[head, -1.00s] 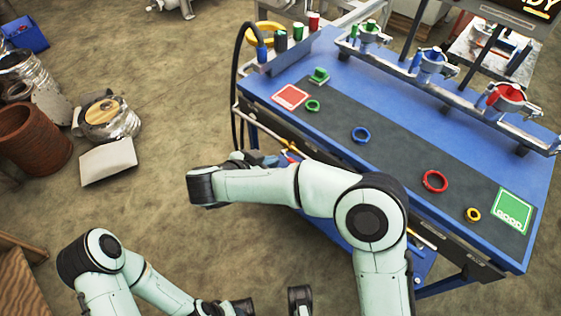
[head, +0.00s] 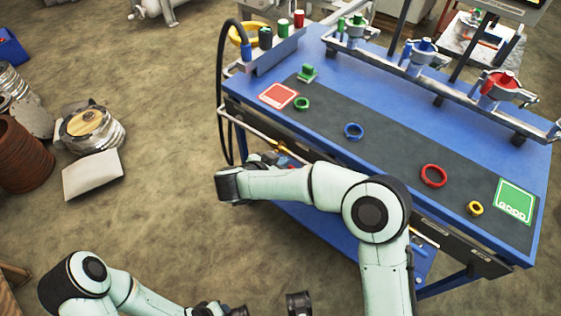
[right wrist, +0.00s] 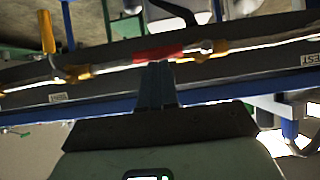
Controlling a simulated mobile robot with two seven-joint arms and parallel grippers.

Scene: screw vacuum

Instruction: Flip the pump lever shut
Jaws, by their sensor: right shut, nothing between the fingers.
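My right gripper (head: 284,161) is at the front edge of the blue worktable, partly hidden by my own forearm in the head view. In the right wrist view its fingers (right wrist: 157,70) are shut and empty, pointing at a long pale rod with a red section (right wrist: 158,54) under the table edge. The fingertips overlap the red section in the picture; I cannot tell if they touch. A yellow handle (right wrist: 47,32) stands at the left of that view. I cannot tell which part is the pump lever.
The blue table (head: 330,50) carries a dark mat with a green ring (head: 302,104), blue ring (head: 353,131), red ring (head: 433,176) and yellow ring (head: 475,209). A rack of clamps (head: 430,84) runs along the back.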

